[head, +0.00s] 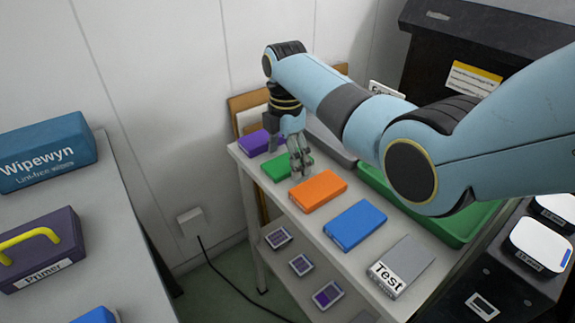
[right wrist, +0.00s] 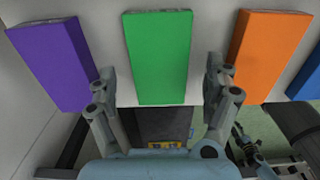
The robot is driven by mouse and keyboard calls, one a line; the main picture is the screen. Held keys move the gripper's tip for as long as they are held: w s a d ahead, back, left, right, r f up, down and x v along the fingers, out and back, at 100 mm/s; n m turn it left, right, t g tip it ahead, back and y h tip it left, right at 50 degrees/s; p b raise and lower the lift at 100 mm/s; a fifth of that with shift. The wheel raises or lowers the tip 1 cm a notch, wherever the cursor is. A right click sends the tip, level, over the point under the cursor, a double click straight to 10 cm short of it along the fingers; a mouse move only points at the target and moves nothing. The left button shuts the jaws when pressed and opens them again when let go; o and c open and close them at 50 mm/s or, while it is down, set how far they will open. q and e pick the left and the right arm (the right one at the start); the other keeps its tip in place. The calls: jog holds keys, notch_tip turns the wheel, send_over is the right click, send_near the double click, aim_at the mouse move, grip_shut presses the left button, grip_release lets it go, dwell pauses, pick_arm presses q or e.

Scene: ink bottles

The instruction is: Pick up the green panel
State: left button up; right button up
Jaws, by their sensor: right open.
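The green panel (head: 277,167) lies flat on the white shelf table in the head view, between a purple and an orange panel. In the right wrist view the green panel (right wrist: 160,55) lies between the two open fingers of my right gripper (right wrist: 163,88). The fingers are apart and nothing is held. I cannot tell how high the fingertips are above the panel.
The purple panel (head: 256,142) and orange panel (head: 318,190) lie close on either side. A blue panel (head: 355,224) and a grey Test box (head: 400,267) follow along the table (head: 330,252). A green tray (head: 462,232) is behind them. A wall stands at left.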

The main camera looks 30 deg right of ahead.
jog(key=shift+f, duration=0.3)
jog(key=c, duration=1.3)
jog(key=shift+o, duration=0.2)
jog(key=shift+r, duration=0.1)
